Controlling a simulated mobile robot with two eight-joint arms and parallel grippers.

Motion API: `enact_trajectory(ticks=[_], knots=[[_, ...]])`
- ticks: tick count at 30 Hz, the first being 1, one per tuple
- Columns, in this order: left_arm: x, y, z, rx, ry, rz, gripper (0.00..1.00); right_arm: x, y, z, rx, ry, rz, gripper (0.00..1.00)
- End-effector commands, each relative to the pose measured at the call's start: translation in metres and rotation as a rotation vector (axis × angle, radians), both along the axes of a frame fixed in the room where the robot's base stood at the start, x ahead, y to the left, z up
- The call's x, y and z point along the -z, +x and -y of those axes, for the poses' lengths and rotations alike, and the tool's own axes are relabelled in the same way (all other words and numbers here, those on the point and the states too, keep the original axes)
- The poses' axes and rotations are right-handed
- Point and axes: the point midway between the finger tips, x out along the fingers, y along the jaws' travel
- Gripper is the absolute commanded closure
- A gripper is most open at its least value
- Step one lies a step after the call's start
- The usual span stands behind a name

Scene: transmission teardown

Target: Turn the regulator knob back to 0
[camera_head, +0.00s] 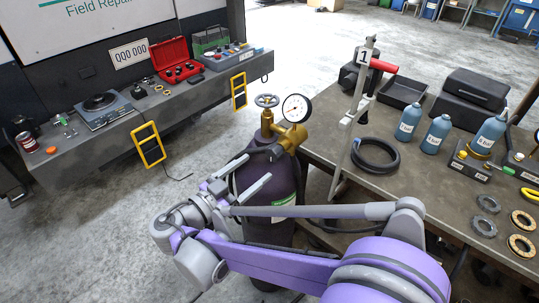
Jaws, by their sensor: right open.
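A dark purple gas cylinder (290,190) stands upright beside the workbench. A brass regulator (288,136) with a round white-faced gauge (296,108) sits at its top. A grey handwheel (267,100) is above the cylinder's brass valve. A dark part that may be the regulator knob (274,152) sticks out low on the regulator's left; its setting cannot be read, and the gauge numbers are too small. My right gripper (259,167) is open, its two grey fingers in front of the cylinder's upper part, just below and left of that dark part. Contact cannot be told. My left gripper is not in view.
The workbench (345,139) at right holds a coiled black hose (375,154), blue bottles (410,119), rings and dark cases. A grey bench (75,158) with a red case (175,63) is at left.

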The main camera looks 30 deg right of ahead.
Motion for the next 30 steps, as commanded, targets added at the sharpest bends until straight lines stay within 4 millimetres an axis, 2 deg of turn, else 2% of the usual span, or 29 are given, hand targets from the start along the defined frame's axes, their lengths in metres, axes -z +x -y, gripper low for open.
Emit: enact_trajectory(ticks=[1, 6, 12, 16, 24, 26, 30], knots=[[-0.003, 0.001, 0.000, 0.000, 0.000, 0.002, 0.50, -0.002, 0.004, 0.011, 0.004, 0.000, 0.000, 0.18], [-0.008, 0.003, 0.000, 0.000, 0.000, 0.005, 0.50, -0.001, 0.015, 0.042, 0.005, 0.000, -0.001, 0.18], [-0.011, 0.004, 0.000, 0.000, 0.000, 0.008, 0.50, -0.001, 0.024, 0.066, 0.002, 0.001, -0.002, 0.18], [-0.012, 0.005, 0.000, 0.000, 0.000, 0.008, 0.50, 0.000, 0.027, 0.072, 0.001, 0.000, -0.002, 0.18], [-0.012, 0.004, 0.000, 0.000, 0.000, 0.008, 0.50, 0.000, 0.027, 0.073, 0.000, 0.001, -0.004, 0.18], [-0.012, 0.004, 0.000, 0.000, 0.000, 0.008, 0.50, 0.000, 0.027, 0.073, 0.000, 0.001, -0.004, 0.27], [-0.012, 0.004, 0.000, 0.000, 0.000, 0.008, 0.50, 0.000, 0.027, 0.073, -0.001, 0.001, -0.003, 0.53]])
